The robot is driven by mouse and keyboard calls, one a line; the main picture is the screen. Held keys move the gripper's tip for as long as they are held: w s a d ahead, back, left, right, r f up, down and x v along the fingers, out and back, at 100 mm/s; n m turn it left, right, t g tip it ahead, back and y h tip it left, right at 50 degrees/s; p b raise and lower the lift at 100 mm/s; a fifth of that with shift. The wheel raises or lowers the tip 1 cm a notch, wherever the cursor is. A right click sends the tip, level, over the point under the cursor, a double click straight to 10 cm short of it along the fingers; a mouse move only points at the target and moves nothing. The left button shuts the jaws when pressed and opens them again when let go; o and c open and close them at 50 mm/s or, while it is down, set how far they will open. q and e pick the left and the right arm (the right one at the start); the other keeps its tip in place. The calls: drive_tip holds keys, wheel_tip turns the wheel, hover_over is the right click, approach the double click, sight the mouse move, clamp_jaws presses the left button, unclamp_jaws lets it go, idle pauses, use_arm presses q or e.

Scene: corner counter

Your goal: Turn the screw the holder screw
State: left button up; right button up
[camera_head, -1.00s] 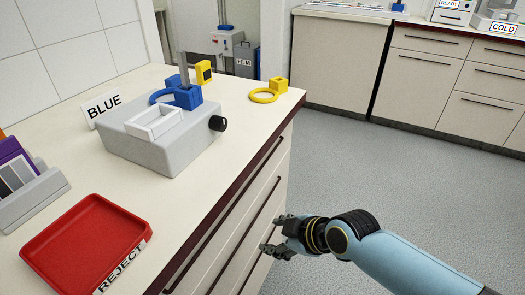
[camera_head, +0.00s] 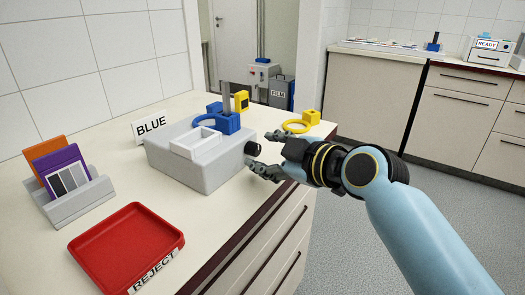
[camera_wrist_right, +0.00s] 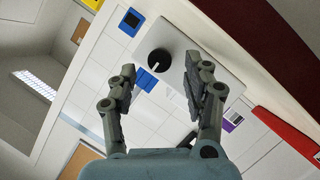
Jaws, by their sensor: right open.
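The holder screw (camera_head: 252,149) is a black knob on the right side of a grey box-shaped base (camera_head: 205,172). A blue ring holder (camera_head: 222,120) sits on a grey upright post at the back of this base. My right gripper (camera_head: 262,154) is open and empty, just to the right of the knob. In the right wrist view the knob (camera_wrist_right: 158,61) with a white mark lies ahead between the open fingers (camera_wrist_right: 160,68); I cannot tell whether they touch it. My left gripper is not in view.
A red REJECT tray (camera_head: 125,245) is at the counter's front. A rack with coloured cards (camera_head: 68,185) stands at left, a BLUE sign (camera_head: 151,126) behind the base. A yellow ring holder (camera_head: 298,125) lies near the counter's right edge. Open floor is to the right.

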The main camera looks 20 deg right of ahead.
drive_tip(key=shift+x, duration=1)
drive_tip(key=shift+c, duration=0.4)
clamp_jaws()
